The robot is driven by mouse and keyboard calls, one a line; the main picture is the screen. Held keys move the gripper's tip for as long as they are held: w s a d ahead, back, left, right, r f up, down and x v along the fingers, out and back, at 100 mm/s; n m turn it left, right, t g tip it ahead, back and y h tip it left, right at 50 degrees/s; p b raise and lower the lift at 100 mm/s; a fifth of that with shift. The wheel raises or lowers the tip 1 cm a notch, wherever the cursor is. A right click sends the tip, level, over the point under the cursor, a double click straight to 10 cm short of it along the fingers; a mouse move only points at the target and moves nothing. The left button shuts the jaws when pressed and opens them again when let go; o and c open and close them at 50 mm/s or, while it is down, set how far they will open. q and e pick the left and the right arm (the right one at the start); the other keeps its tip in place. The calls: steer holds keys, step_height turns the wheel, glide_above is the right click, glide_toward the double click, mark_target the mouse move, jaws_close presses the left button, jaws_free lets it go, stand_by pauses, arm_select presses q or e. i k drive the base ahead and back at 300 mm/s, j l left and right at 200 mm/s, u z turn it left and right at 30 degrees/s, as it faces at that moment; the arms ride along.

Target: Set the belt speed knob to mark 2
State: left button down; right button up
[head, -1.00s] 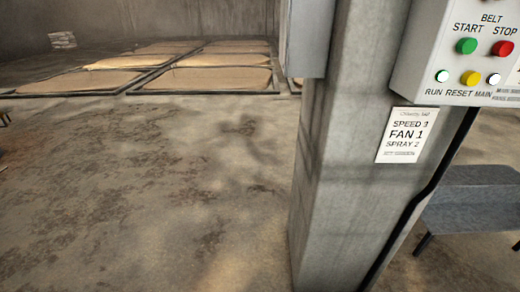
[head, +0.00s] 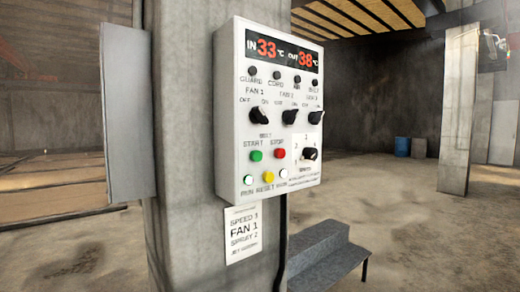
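The belt speed knob (head: 310,154) is a black rotary knob on a white square plate, low on the right of the control panel's face. Small marks surround it; a 1 shows at its top and a 2 seems to show at its upper left. Its pointer direction is too small to tell. The white control panel (head: 232,150) is mounted on a concrete pillar (head: 190,230). It carries a red display reading 33 and 38, black fan switches (head: 259,116), a green start button (head: 256,155) and a red stop button (head: 279,153). Neither gripper is in view.
A paper note (head: 243,234) reading speed 3, fan 1, spray 2 hangs below the panel. A grey box (head: 128,115) is on the pillar's left. A low grey bench (head: 325,255) stands right of the pillar. Blue barrels (head: 402,146) stand far back. The floor at right is mostly open.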

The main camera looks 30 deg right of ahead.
mark_target(309, 154)
steer(key=z, duration=1)
